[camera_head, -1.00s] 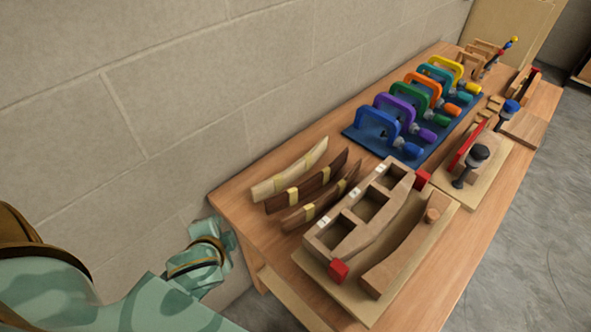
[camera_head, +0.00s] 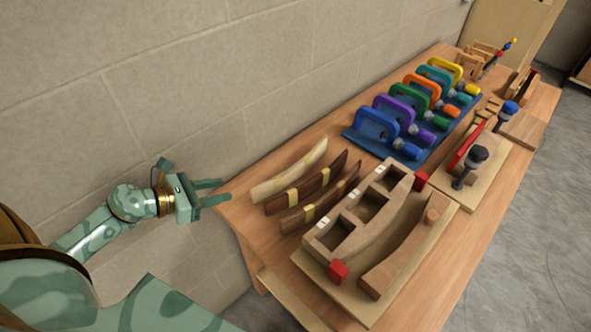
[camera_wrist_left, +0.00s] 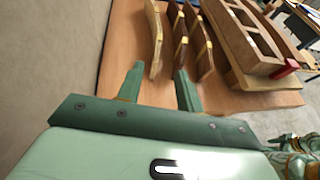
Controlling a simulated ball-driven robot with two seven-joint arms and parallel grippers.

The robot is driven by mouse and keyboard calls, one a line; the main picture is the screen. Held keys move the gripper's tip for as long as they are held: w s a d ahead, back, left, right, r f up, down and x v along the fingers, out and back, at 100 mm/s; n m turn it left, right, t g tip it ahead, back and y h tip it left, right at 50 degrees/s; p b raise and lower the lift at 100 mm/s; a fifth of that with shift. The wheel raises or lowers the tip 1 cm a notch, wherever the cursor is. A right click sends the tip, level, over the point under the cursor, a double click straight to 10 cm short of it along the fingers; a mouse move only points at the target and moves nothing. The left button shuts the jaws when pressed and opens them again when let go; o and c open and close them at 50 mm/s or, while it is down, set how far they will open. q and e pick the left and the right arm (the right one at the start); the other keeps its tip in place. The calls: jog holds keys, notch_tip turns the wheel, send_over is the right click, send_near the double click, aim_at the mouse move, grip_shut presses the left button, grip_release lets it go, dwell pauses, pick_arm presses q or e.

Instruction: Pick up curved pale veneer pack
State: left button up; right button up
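The curved pale veneer pack (camera_head: 290,173) stands on the bench at its left end, nearest the wall, with a yellow band round its middle. It also shows in the left wrist view (camera_wrist_left: 154,40), ahead of the fingers. Two darker curved packs lie beside it, a brown one (camera_head: 312,187) and another dark one (camera_head: 325,197). My left gripper (camera_head: 222,191) is open and empty at the bench's left edge, a little short of the pale pack's near end. In the left wrist view its two fingers (camera_wrist_left: 157,84) are spread apart. My right gripper is not seen in the head view.
A wooden form with compartments (camera_head: 345,232) and red blocks stands right of the packs on a board. Several coloured clamps (camera_head: 377,127) stand on a blue mat behind. The block wall (camera_head: 150,90) runs close along the bench's left side.

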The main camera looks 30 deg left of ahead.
pick_arm(q)
send_near(270, 181)
jog(key=x, duration=0.4)
jog(key=shift+w+d, duration=0.2)
jog(key=x, duration=0.5)
jog(key=shift+w+f+b, duration=0.2)
jog(key=shift+f+b, duration=0.05)
jog(key=shift+b, duration=0.1)
grip_shut()
